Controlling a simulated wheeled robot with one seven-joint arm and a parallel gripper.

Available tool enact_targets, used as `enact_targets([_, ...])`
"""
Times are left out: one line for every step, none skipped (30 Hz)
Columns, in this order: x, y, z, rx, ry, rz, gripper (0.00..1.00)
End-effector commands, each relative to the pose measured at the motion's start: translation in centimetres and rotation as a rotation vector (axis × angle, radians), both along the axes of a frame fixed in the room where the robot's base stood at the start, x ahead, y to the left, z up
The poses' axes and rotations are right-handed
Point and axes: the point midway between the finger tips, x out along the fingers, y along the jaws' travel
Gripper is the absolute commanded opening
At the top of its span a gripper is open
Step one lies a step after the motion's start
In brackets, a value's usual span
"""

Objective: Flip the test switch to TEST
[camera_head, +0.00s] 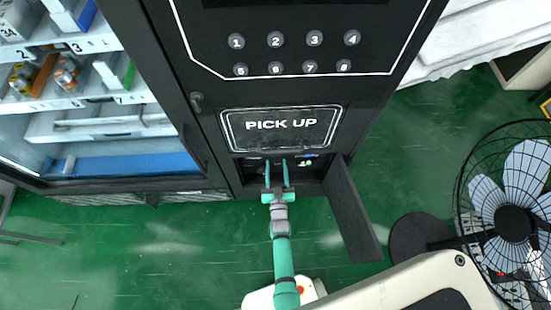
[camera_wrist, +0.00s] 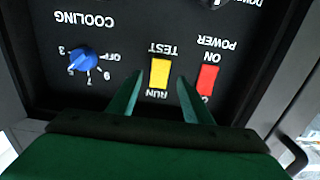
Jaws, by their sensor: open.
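The yellow test switch (camera_wrist: 159,73) shows in the wrist view on a black control panel, between the labels TEST and RUN, which appear upside down. I cannot tell which way it is tipped. My gripper (camera_wrist: 162,85) is open, with one green finger on each side of the yellow switch; I cannot tell whether the fingers touch the panel. In the head view my gripper (camera_head: 276,164) reaches into the dark opening below the PICK UP window, and the yellow switch is not clear there.
Beside the yellow switch are a red POWER switch (camera_wrist: 207,78) and a blue COOLING knob (camera_wrist: 83,60). A black door (camera_head: 352,212) hangs open right of my arm. A fan (camera_head: 512,222) stands at the right. The green floor (camera_head: 160,240) at left is mostly clear.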

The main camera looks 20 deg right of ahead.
Motion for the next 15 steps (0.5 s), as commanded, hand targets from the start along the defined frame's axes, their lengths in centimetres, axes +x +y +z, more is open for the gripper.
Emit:
enact_targets([0.9,-0.2,0.1,0.0,-0.001,0.001,0.45])
enact_targets([1.3,-0.3,0.1,-0.001,-0.002,0.001,0.45])
enact_targets([1.8,-0.4,0.1,0.0,-0.001,0.001,0.45])
enact_targets([2.1,-0.5,0.0,0.0,-0.001,0.001,0.45])
enact_targets([2.4,-0.6,0.0,0.0,-0.001,0.001,0.45])
enact_targets([2.8,-0.7,0.1,0.0,-0.001,0.001,0.45])
enact_targets([3.0,-0.8,0.0,0.0,-0.001,0.001,0.45])
enact_targets([3.1,-0.9,0.0,0.0,0.0,0.001,0.45])
enact_targets([3.3,-0.9,0.0,0.0,0.0,0.001,0.45])
enact_targets([3.4,-0.9,0.0,0.0,0.0,0.0,0.45])
enact_targets([3.5,-1.0,0.0,0.0,0.0,0.0,0.45])
enact_targets([3.6,-1.0,0.0,0.0,0.0,0.001,0.45])
enact_targets([3.7,-1.0,0.0,0.0,0.0,0.0,0.45])
enact_targets([3.7,-1.0,0.0,0.0,0.0,0.001,0.45])
enact_targets([3.7,-1.0,0.0,0.0,0.0,0.0,0.45])
